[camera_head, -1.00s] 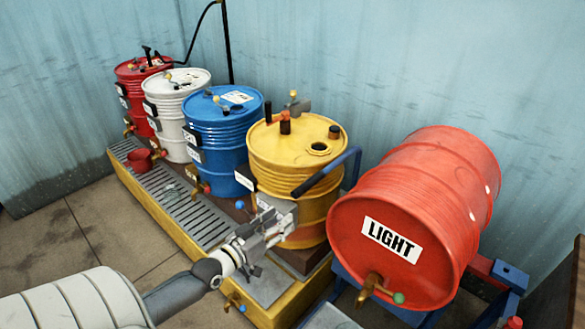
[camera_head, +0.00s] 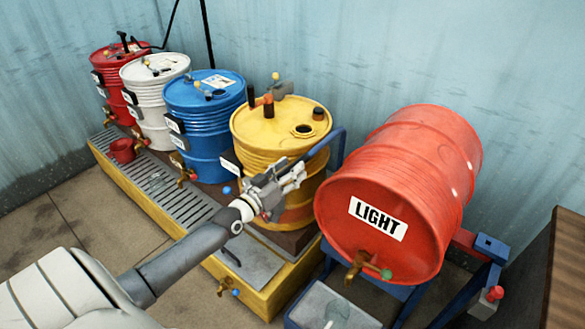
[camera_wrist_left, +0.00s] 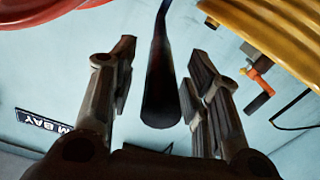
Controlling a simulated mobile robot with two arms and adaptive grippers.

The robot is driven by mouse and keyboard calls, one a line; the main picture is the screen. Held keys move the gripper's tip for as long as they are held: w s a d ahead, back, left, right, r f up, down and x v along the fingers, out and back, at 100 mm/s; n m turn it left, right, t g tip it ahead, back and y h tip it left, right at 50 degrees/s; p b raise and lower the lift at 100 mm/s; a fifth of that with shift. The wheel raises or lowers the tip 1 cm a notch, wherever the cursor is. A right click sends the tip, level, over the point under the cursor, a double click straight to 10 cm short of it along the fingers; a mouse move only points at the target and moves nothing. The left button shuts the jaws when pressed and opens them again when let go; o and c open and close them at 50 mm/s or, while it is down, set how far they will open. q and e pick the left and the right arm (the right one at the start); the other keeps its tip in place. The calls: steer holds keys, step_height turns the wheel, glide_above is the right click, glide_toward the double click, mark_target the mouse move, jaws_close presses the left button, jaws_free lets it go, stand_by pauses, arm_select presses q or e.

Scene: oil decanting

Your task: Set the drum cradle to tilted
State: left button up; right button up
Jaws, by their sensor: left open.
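The drum cradle (camera_head: 487,260) is a blue frame with a red part, bearing a red drum (camera_head: 410,170) labelled LIGHT. The drum lies on its side with its brass tap end facing me. A blue lever (camera_head: 333,139) rises between this drum and the yellow drum. Its black grip (camera_wrist_left: 162,85) shows in the left wrist view, standing between the open fingers with gaps on both sides. My left gripper (camera_head: 291,174) is open at the grip's end, in front of the yellow drum, and hides the grip in the head view. My right gripper is out of view.
Yellow (camera_head: 277,130), blue (camera_head: 204,100), white (camera_head: 150,75) and dark red (camera_head: 108,65) drums stand on a yellow-edged platform (camera_head: 205,265). A red mug (camera_head: 122,151) sits on its grating. A grey tray (camera_head: 335,305) is below the LIGHT drum's tap. The floor at left is clear.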

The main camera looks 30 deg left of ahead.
arm_select(q)
steer(key=shift+w, duration=0.7)
jaws_close()
